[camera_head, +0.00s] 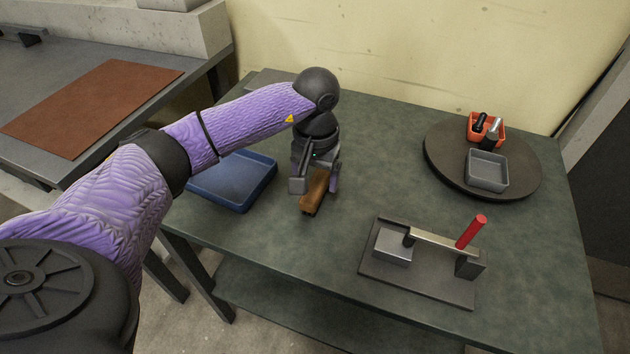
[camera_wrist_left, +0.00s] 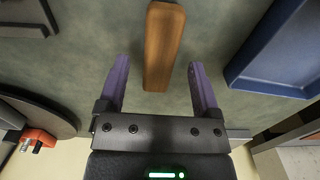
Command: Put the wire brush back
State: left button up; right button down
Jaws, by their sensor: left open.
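The wire brush (camera_head: 314,191) lies on the green table, its brown wooden back facing up. In the left wrist view the brush (camera_wrist_left: 162,45) points in between my fingers, its near end between the fingertips with a gap on both sides. My left gripper (camera_head: 316,186) is open over the brush. Its purple fingers (camera_wrist_left: 158,80) do not appear to touch it. The bristles are hidden. A blue tray (camera_head: 240,204) sits just left of the gripper and looks empty. My right gripper is not in view.
A round dark turntable (camera_head: 437,170) at the right carries an orange bin (camera_head: 473,126) with tools and a grey bin (camera_head: 487,172). A fixture (camera_head: 420,280) with a metal bar and red handle (camera_head: 471,231) stands front right. The table between them is clear.

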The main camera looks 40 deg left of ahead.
aim_at(316, 186)
pick_arm(q)
notch_tip(316, 186, up, 9)
jog(key=p, duration=0.2)
jog(key=shift+r, duration=0.2)
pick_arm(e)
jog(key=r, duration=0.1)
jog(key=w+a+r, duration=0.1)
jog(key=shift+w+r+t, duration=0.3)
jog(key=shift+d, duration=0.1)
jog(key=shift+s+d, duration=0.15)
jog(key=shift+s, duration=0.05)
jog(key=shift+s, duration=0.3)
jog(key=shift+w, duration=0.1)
